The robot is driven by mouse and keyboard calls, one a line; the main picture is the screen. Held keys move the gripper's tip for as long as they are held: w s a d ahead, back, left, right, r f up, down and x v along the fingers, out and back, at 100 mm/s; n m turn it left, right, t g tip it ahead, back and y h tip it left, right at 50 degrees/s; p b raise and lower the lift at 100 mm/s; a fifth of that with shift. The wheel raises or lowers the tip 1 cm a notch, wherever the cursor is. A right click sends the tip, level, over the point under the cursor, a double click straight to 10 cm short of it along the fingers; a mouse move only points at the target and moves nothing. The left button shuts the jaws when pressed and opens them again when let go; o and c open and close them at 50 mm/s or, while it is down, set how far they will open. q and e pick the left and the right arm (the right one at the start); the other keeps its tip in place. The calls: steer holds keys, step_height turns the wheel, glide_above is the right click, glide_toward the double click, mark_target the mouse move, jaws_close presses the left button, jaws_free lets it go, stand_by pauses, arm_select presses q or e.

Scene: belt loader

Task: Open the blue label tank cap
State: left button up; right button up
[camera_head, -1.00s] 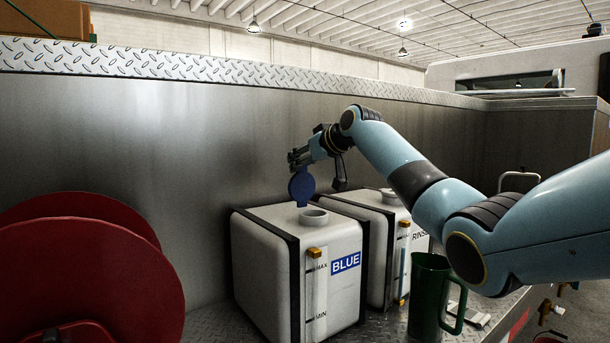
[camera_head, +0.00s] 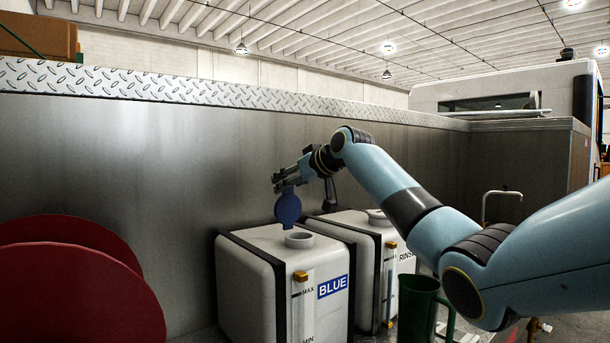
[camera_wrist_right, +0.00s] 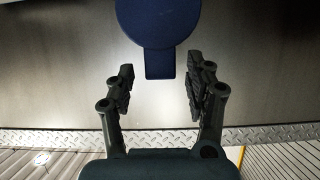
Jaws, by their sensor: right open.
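The white tank with the blue label (camera_head: 333,286) stands at lower centre in the head view. Its blue round cap (camera_head: 288,208) stands upright at the rim of the filler neck (camera_head: 299,239), and the neck's opening is uncovered. My right gripper (camera_head: 281,182) is at the cap's top edge. In the right wrist view the cap (camera_wrist_right: 158,22) shows with its tab pointing between the two spread fingers of this gripper (camera_wrist_right: 160,82). There are gaps on both sides of the tab, and the fingers hold nothing. My left gripper is not in view.
A second white tank marked RINSE (camera_head: 366,238) stands close behind to the right. A green jug (camera_head: 416,309) is in front of it. A red reel (camera_head: 75,290) fills the lower left. A metal wall (camera_head: 130,150) runs behind the tanks.

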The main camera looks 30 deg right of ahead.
steer(key=v, duration=1)
steer(key=shift+s+r, duration=0.15)
steer(key=shift+s, duration=0.15)
